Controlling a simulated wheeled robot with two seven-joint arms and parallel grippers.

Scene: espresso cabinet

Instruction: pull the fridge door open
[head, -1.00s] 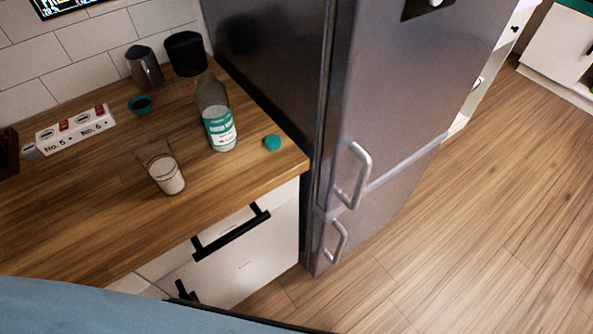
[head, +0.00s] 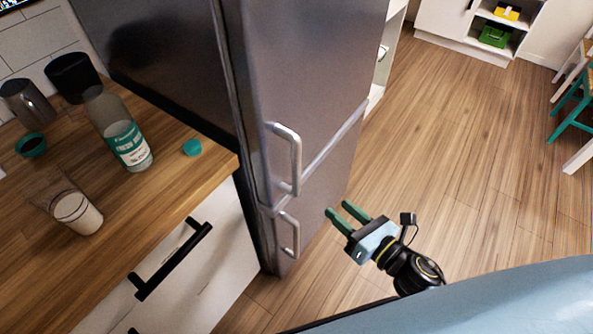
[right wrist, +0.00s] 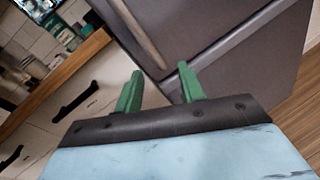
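The grey fridge (head: 320,70) stands at the centre of the head view, its upper and lower doors both closed. The upper door has a silver vertical handle (head: 296,160), and the lower door has a shorter one (head: 290,236). My right gripper (head: 338,211) is open and empty, to the right of the handles and apart from them. In the right wrist view, its green fingers (right wrist: 158,88) are spread, with the fridge front (right wrist: 230,40) and a handle (right wrist: 138,34) beyond them. My left gripper is not in view.
A wooden counter (head: 190,165) left of the fridge holds a bottle (head: 128,145), a glass of milk (head: 76,212), a teal cap (head: 192,147) and dark cups. White drawers (head: 215,250) with black handles sit below. The wooden floor (head: 460,150) at right is clear; a chair (head: 575,120) stands at far right.

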